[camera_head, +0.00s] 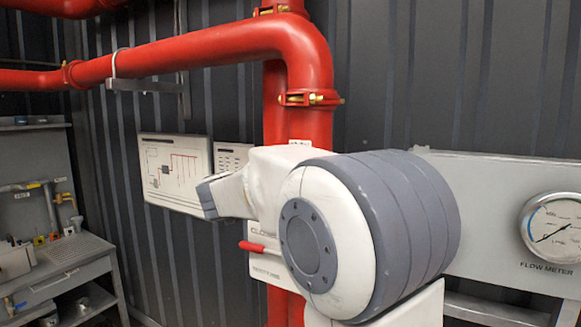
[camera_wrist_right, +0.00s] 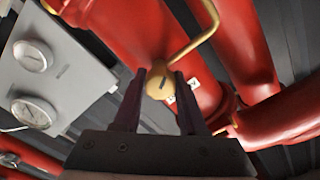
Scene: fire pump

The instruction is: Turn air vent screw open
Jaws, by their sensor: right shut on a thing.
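The air vent screw (camera_wrist_right: 159,82) is a round brass knob with a dark slot, on a red pipe in the right wrist view. A brass tube (camera_wrist_right: 196,45) curves up from it. My right gripper (camera_wrist_right: 160,78) has its two dark fingers on either side of the knob and is shut on it. In the head view my own arm fills the middle and hides the screw and the right gripper's fingers. My left gripper is in neither view.
Red pipes (camera_head: 190,52) run across the dark ribbed wall. A red-handled lever (camera_head: 263,250) sits beside my arm. A flow meter (camera_head: 555,228) is on a grey panel at right, and a grey workbench (camera_head: 60,265) stands at left. Gauges (camera_wrist_right: 33,112) show in the wrist view.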

